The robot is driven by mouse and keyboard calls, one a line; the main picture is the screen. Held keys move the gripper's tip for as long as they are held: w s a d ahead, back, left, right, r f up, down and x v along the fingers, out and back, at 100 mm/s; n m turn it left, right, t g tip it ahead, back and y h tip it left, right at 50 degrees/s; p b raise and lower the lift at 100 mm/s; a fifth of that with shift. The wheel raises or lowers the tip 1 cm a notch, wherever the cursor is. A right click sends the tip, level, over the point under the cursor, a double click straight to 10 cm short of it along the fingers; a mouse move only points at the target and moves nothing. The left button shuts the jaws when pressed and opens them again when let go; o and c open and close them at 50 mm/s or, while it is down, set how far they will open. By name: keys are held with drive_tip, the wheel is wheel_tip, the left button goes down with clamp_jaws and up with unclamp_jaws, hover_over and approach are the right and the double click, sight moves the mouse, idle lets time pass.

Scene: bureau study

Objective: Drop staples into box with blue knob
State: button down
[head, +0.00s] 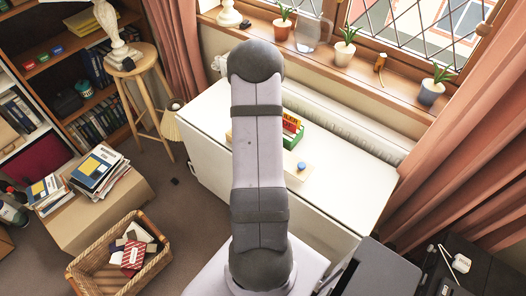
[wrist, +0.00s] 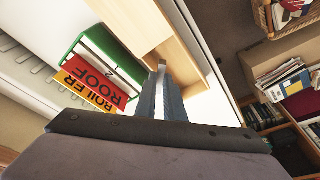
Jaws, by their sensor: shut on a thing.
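A small blue knob (head: 301,166) shows in the head view just right of my arm, on a pale box (head: 296,176) on the white desk. In the wrist view a light wooden box (wrist: 130,22) lies beyond my fingers, with a recessed part along its right side; no blue knob shows there. My gripper (wrist: 162,78) points at the box's recessed part in the wrist view. Its fingers are nearly together, shut on a small grey piece at the tips, which looks like the staples. I cannot tell its height above the box. My arm hides the gripper in the head view.
A green holder (wrist: 75,45) with a red file marked ROOF (wrist: 95,78) and an orange file marked BOILER (wrist: 88,97) stands close left of my fingers. The white desk (head: 345,185) is clear to the right. A wicker basket (head: 105,285) stands on the floor, left.

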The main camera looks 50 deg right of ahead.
drive_tip(key=shift+f+b, duration=0.55)
drive_tip(key=shift+f, duration=0.55)
drive_tip(key=c, duration=1.8)
unclamp_jaws()
drive_tip(key=shift+o, duration=0.2)
drive_tip(key=shift+r, duration=0.1)
drive_tip(key=shift+b+v, duration=0.65)
drive_tip(key=shift+v, duration=2.95)
